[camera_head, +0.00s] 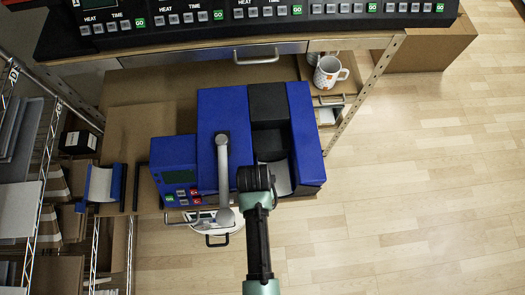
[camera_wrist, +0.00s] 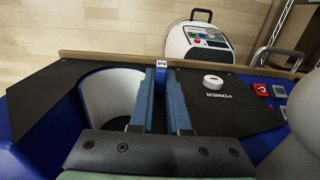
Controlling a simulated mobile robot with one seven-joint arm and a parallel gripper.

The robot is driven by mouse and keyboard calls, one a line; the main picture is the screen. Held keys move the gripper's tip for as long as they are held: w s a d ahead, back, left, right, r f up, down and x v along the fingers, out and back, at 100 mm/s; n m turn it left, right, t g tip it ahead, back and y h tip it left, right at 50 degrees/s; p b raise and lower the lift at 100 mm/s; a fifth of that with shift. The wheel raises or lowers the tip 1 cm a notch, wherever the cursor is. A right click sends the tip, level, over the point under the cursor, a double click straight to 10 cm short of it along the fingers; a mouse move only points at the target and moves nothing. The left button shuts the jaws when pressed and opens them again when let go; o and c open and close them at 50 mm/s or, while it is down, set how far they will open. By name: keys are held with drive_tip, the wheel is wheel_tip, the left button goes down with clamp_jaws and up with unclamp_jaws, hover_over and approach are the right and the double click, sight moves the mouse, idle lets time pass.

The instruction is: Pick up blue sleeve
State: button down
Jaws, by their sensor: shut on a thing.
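The blue press (camera_head: 222,125) stands on the wooden bench. A pale curved liner sits in its cradle and shows in the wrist view (camera_wrist: 108,97). My gripper (camera_head: 256,181) is over the front of the press, beside the grey lever. In the wrist view its two fingers (camera_wrist: 166,84) are shut on a narrow blue tab with a white label, which I take to be the blue sleeve (camera_wrist: 160,76). The sleeve's lower part is hidden. Another blue piece with a pale curved face (camera_head: 101,184) lies left of the press.
The press's grey lever (camera_head: 222,165) stands close left of my gripper. A white mug (camera_head: 328,72) is at the back right. A white device with a handle (camera_head: 216,224) is below the bench's front edge. Wire shelving (camera_head: 48,155) stands at the left. Open floor lies to the right.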

wheel_tip(320, 180, up, 18)
drive_tip(key=p, duration=0.2)
idle(0.4)
drive_tip(key=c, duration=1.5)
unclamp_jaws()
clamp_jaws()
drive_tip(key=shift+s, duration=0.1)
